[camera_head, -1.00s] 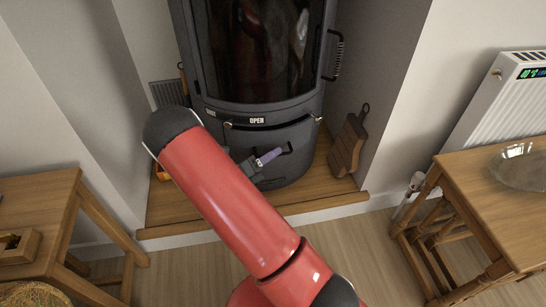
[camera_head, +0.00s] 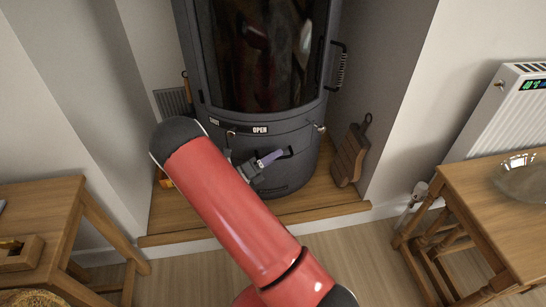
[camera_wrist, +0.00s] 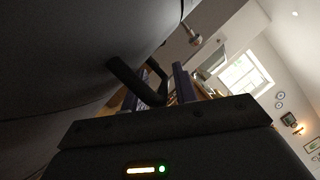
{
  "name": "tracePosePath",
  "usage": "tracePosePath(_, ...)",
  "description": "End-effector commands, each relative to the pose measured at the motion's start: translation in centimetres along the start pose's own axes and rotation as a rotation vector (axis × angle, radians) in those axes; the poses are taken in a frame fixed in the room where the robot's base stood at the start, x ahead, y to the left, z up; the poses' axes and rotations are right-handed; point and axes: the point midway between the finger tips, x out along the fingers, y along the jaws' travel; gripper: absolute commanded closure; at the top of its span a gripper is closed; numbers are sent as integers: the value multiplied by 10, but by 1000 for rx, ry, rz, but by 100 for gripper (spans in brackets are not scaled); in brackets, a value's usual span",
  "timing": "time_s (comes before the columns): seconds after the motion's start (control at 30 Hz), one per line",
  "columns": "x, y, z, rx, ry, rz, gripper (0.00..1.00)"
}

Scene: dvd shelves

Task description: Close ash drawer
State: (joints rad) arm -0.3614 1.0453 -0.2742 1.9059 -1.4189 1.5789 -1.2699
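The ash drawer (camera_head: 294,174) is the dark grey curved front at the bottom of the stove, below the SHUT/OPEN label. It looks nearly flush with the stove body; any small remaining gap is hard to judge. Its black handle (camera_head: 290,152) is beside my gripper (camera_head: 270,158), whose purple fingers reach it from the left. In the wrist view, the handle (camera_wrist: 128,78) crosses close to the fingers of my gripper (camera_wrist: 168,80). The fingers stand apart with a gap between them. Whether the handle touches a finger is unclear.
The stove (camera_head: 262,60) stands on a wooden hearth (camera_head: 190,222) in an alcove. A wooden board (camera_head: 349,155) leans at its right. Wooden tables stand at left (camera_head: 50,210) and right (camera_head: 490,195). Floor between them is free.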

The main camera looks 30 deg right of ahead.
Motion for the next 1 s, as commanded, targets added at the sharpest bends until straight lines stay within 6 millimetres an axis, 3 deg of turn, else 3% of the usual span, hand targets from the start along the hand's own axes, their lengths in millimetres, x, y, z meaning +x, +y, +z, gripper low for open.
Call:
tracePosePath(0.37, -4, 1, 0, 0, -1, 3, 68)
tracePosePath(0.8, -69, 1, 0, 0, -1, 1, 68)
tracePosePath(1.0, -79, 0, 0, -1, 0, 1, 68)
